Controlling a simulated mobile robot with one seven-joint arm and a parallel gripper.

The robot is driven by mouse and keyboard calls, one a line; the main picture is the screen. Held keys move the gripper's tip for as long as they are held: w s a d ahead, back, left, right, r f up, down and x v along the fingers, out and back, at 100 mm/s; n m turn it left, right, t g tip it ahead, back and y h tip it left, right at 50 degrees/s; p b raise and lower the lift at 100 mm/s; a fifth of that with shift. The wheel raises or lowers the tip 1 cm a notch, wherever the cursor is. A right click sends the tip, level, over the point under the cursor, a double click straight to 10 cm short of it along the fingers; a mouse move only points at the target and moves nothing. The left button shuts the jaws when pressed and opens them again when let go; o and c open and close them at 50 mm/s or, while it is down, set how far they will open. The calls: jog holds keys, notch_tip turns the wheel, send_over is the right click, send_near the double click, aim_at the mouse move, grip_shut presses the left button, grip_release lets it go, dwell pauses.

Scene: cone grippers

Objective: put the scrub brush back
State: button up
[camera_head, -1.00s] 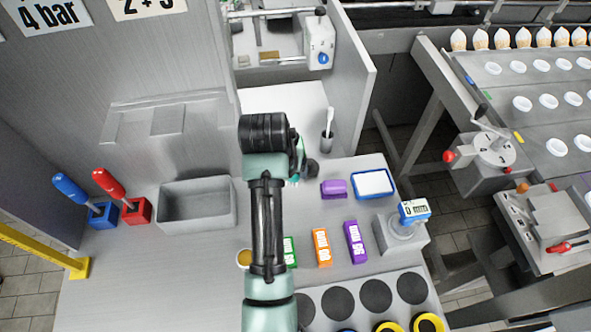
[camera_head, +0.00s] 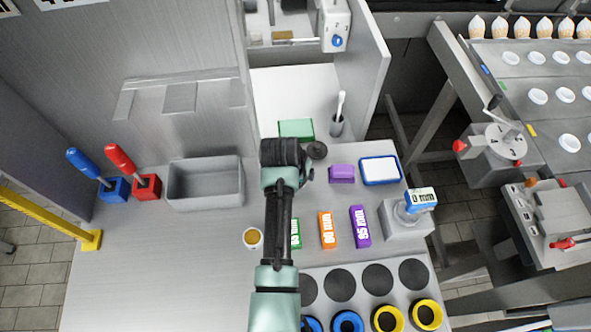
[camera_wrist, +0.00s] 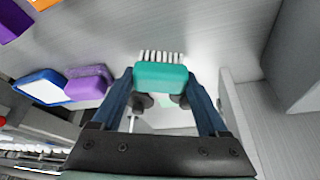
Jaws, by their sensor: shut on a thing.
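The scrub brush (camera_wrist: 161,76) has a teal body and a row of white bristles along its upper edge in the wrist view. My gripper (camera_wrist: 161,81) is shut on the brush, with one dark blue finger at each end of the body. In the head view my own arm hides the fingers and the brush. In the wrist view I cannot tell how far the brush is above the grey worktop (camera_head: 160,270).
A green block (camera_head: 296,128) lies behind my arm, near a cup holding a white-handled tool (camera_head: 337,126). To the right are a purple sponge (camera_head: 342,173) and a blue-rimmed tray (camera_head: 380,170). A grey bin (camera_head: 205,197) stands left. Worktop at front left is clear.

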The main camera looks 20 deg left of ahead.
jog(key=shift+f, duration=0.15)
jog(key=o, duration=1.1)
jog(key=shift+r, duration=0.2)
